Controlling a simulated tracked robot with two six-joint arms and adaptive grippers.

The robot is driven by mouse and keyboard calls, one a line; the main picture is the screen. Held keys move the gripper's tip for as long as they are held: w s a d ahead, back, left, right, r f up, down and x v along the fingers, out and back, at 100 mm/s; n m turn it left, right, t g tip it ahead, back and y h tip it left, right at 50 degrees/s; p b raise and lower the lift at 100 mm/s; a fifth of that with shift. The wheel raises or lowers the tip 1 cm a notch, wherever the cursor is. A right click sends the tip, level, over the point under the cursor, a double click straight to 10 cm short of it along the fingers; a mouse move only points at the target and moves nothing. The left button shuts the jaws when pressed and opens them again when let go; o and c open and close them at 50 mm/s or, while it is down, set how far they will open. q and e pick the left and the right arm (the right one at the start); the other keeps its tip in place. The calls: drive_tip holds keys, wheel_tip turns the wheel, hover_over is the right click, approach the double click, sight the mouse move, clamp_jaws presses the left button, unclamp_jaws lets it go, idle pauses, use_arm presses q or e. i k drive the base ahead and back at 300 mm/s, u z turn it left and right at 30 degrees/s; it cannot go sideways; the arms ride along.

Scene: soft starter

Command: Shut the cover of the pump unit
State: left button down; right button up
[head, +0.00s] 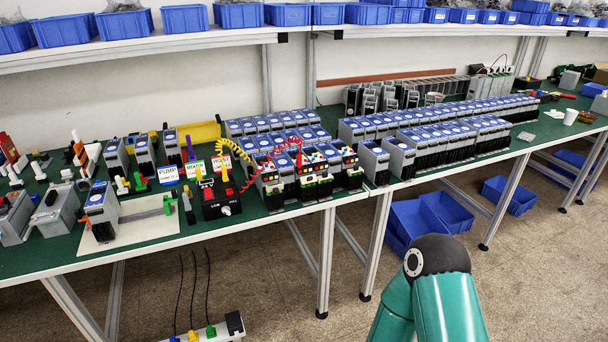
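A sign reading "PUMP" (168,174) stands on the green bench, left of the middle. Near it, a grey unit with a blue-and-white top (101,201) stands upright on a pale plate (150,228) at the bench's front edge. I cannot tell for sure whether this is the pump unit. Its cover is too small to tell open from shut. Neither of my grippers is in view. Only a teal link of one of my arms shows at the bottom right, in front of the bench and apart from it.
A control box with a red and yellow lever (219,195) and coiled cables stands right of the sign. Rows of similar units (425,135) fill the bench's middle. Blue bins (428,218) sit under the bench. A shelf with blue bins (238,15) runs above. The floor in front is mostly clear.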

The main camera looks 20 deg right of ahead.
sight(310, 179)
drive_tip(key=i, duration=0.9)
